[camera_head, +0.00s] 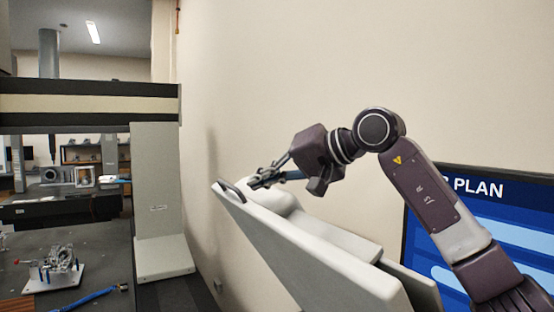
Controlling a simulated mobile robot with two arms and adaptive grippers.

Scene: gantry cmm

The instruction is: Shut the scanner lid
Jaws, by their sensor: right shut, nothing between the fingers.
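The scanner lid (290,245) is a pale slab that stands open and tilted, its raised edge toward the upper left of its own length. A dark curved handle (231,190) sits at that raised end. My right gripper (256,181) is shut and empty, just right of the handle at the lid's upper end. Whether its fingers touch the lid or handle I cannot tell. Part of the scanner body (412,287) shows behind the lid at the right; the rest is hidden. My left gripper is not in view.
A large gantry machine with a pale column (160,200) stands at the left. Its dark table holds a fixture (57,265) and a blue cable (90,300). A plain wall is behind my right arm. A blue screen (500,215) is at the right.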

